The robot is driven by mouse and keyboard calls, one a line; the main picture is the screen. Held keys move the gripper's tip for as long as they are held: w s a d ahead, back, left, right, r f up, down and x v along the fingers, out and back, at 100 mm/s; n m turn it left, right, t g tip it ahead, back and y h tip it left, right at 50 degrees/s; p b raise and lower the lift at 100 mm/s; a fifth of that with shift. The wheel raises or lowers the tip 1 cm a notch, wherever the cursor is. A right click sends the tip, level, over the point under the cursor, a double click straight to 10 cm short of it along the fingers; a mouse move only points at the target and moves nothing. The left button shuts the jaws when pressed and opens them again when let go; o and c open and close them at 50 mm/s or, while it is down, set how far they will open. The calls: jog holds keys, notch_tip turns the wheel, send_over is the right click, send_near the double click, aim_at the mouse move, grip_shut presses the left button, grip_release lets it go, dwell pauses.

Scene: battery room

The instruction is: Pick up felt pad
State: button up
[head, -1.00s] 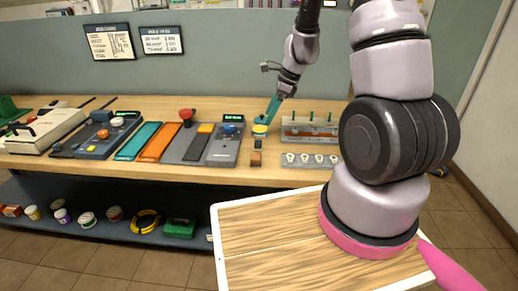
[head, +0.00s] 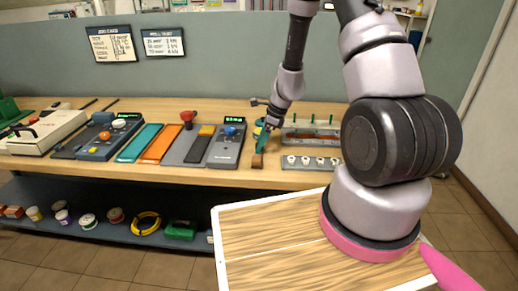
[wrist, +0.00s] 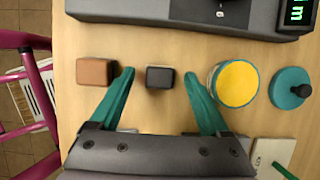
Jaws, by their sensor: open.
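A small dark grey block (wrist: 160,77), which may be the felt pad, sits on the wooden bench between the two teal fingers of my gripper (wrist: 159,75) in the wrist view. The fingers are open, one on each side of it, with a visible gap to each. A brown block (wrist: 96,71) lies just outside the left finger; in the head view this brown block (head: 257,161) is near the bench's front edge. In the head view my gripper (head: 260,148) is low over the bench, and the dark block is hidden there.
A jar with a yellow top (wrist: 237,84) stands close to the right finger, with a round teal piece with a dark knob (wrist: 290,88) beyond it. A grey device (wrist: 225,14) lies ahead. A grey strip with several white pieces (head: 311,163) lies right.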

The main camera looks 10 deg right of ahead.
grip_shut()
notch_tip(320, 180, up, 10)
dwell(0.6)
jog(key=c, duration=0.9)
grip_release()
grip_shut()
